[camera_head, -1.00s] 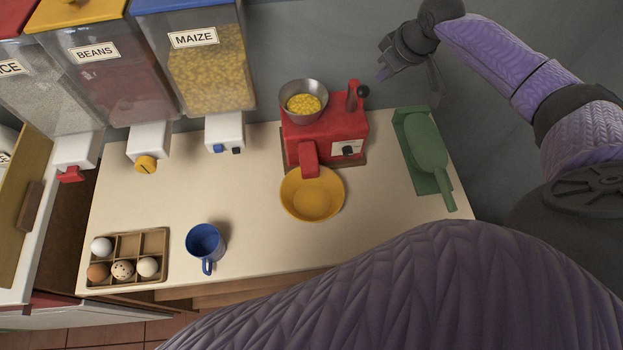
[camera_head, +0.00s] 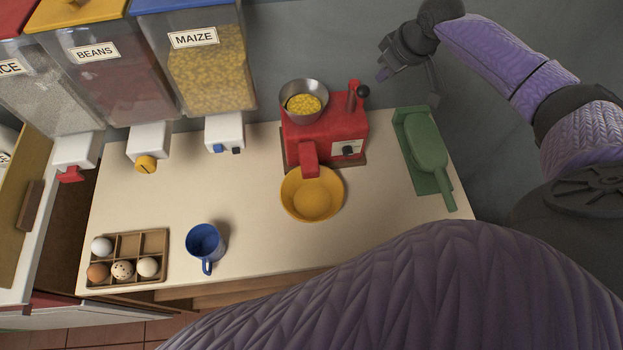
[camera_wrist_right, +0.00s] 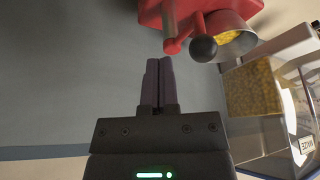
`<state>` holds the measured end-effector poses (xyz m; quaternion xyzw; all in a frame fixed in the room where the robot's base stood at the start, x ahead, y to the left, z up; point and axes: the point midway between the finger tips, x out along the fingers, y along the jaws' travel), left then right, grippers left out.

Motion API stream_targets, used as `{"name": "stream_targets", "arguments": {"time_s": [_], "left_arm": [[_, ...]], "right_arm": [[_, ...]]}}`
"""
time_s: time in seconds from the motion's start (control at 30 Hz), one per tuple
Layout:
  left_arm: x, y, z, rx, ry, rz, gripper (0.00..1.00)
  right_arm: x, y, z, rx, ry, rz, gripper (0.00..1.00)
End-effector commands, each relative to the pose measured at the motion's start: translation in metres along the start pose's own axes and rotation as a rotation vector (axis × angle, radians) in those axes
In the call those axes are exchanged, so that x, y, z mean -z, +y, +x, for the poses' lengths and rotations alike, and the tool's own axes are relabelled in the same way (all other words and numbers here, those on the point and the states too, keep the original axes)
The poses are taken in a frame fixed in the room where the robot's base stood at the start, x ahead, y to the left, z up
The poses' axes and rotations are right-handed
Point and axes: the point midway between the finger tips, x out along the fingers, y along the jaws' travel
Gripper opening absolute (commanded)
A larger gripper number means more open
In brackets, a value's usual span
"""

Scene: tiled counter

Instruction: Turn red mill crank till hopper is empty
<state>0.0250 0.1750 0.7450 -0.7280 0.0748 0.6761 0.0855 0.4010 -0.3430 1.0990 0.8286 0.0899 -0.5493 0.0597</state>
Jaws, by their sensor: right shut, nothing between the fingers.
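The red mill (camera_head: 325,130) stands at the back of the counter. Its metal hopper (camera_head: 284,102) holds yellow maize (camera_head: 303,104). The red crank with its black knob (camera_head: 363,90) is at the mill's right side; the knob also shows in the right wrist view (camera_wrist_right: 205,48). A yellow bowl (camera_head: 312,204) sits under the red spout and looks empty. My right gripper (camera_head: 383,75) is shut and empty, up and to the right of the crank, apart from it. In the right wrist view its closed fingers (camera_wrist_right: 158,64) are beside the knob without touching it. My left gripper is out of view.
A green scoop (camera_head: 426,143) lies right of the mill. Dispensers of maize (camera_head: 210,75) and beans (camera_head: 100,85) stand back left. A blue mug (camera_head: 204,240) and an egg tray (camera_head: 153,242) are at front left.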

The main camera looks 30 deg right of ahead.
Motion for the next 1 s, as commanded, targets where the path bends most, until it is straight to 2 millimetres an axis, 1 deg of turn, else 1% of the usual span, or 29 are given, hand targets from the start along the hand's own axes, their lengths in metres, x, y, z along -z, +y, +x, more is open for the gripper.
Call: {"name": "stream_targets", "arguments": {"time_s": [0.17, 0.57, 0.8, 1.0], "left_arm": [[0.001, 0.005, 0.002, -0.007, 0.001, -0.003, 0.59], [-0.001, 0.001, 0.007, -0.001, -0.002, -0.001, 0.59], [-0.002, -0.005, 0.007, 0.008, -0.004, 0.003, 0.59], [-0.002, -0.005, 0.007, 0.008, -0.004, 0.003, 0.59]], "right_arm": [[-0.003, 0.0, 0.007, 0.001, -0.001, 0.001, 0.0], [-0.011, 0.0, 0.027, 0.001, 0.0, 0.0, 0.0], [-0.012, 0.0, 0.028, 0.0, 0.0, 0.0, 0.0], [-0.012, 0.0, 0.027, 0.0, 0.0, 0.0, 0.0]]}}
